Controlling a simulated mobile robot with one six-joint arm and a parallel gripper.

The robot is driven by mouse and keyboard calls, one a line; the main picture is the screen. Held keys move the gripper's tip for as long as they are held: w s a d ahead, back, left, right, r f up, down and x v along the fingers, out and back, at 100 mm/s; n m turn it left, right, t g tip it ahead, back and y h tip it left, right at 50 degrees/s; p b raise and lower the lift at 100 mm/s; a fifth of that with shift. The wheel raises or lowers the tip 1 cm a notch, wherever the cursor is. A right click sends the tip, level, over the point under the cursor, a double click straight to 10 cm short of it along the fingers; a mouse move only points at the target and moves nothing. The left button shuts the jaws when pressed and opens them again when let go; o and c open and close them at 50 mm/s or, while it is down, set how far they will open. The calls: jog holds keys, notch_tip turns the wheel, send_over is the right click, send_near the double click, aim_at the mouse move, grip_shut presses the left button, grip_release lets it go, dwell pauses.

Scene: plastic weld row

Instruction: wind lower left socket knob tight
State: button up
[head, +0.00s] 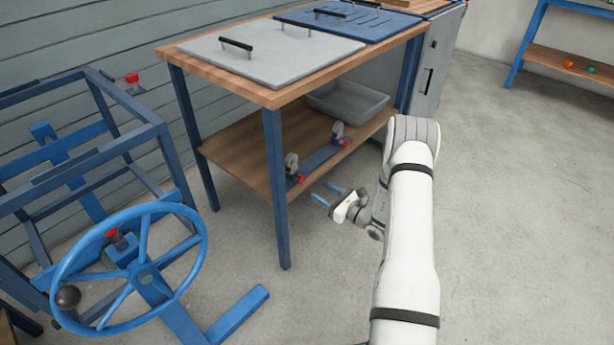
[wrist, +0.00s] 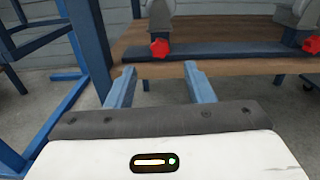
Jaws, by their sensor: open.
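Two grey sockets with red knobs stand on a blue bar (head: 320,160) on the bench's lower shelf. The left socket (head: 291,164) has its red knob (head: 299,179) at its base, near the shelf's front edge. In the wrist view this left knob (wrist: 159,48) is star-shaped and lies ahead, between the lines of my two fingers. The right knob (head: 346,143) also shows at the right edge of the wrist view (wrist: 311,45). My gripper (head: 325,193) is open and empty, its blue fingers (wrist: 161,82) apart and short of the shelf edge, not touching the knob.
The wooden bench's blue front leg (head: 277,190) stands just left of the left socket. A grey bin (head: 346,103) sits further back on the lower shelf. A blue handwheel (head: 140,268) and frame are at left. Floor to the right (head: 520,220) is clear.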

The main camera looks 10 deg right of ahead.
aim_at(302, 180)
jog(key=shift+m, duration=0.3)
jog(key=b+x, duration=0.2)
jog(key=x, duration=0.5)
jog(key=shift+f, duration=0.1)
jog(key=shift+w+a, duration=0.25)
jog(key=shift+w, duration=0.1)
jog(key=shift+c, duration=0.2)
jog(key=c, duration=1)
jog(key=shift+o, duration=0.2)
